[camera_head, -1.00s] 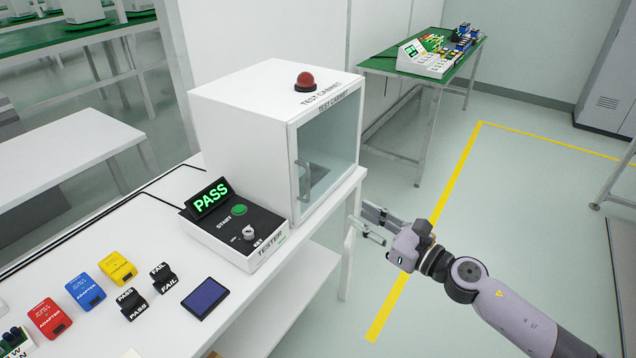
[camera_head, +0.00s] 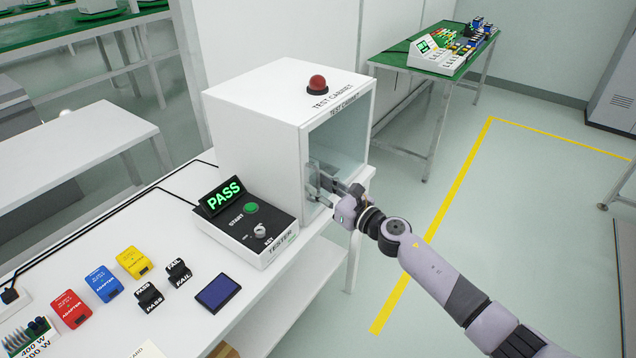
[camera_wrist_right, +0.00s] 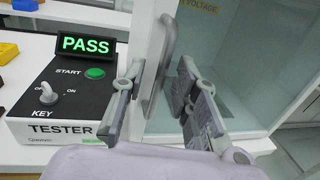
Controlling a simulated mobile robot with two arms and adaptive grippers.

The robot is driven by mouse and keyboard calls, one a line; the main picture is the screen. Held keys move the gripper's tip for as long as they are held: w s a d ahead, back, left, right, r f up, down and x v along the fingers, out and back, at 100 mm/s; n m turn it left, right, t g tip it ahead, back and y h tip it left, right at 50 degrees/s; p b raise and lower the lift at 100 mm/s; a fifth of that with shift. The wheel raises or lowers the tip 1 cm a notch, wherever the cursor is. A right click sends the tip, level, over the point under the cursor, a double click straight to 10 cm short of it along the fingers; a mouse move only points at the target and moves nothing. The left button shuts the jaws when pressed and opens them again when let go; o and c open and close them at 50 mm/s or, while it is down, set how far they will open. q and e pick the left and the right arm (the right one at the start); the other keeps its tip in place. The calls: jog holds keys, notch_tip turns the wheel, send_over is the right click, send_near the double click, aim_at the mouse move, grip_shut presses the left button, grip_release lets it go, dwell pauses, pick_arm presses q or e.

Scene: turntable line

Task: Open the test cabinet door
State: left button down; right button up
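The white test cabinet (camera_head: 255,120) stands on the white bench, with a red dome on top. Its glass door (camera_head: 343,140) faces right and looks shut. The door's grey upright handle (camera_wrist_right: 164,62) shows in the right wrist view. My right gripper (camera_head: 322,178) is at the handle's side of the door. In the right wrist view its two fingers (camera_wrist_right: 158,85) are spread, one on each side of the handle, with gaps visible. Part of the handle is hidden by the gripper in the head view. My left gripper is not in view.
The black tester (camera_head: 247,222), its display reading PASS, stands just left of the door and close to my right gripper. Adapters, stamps and a dark blue pad (camera_head: 218,293) lie on the bench (camera_head: 185,325). The floor right of the door is clear.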

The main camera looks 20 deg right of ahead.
jog(key=shift+w+a, duration=0.25)
jog(key=shift+w, duration=0.15)
jog(key=shift+c, duration=0.2)
grip_shut()
dwell(0.5)
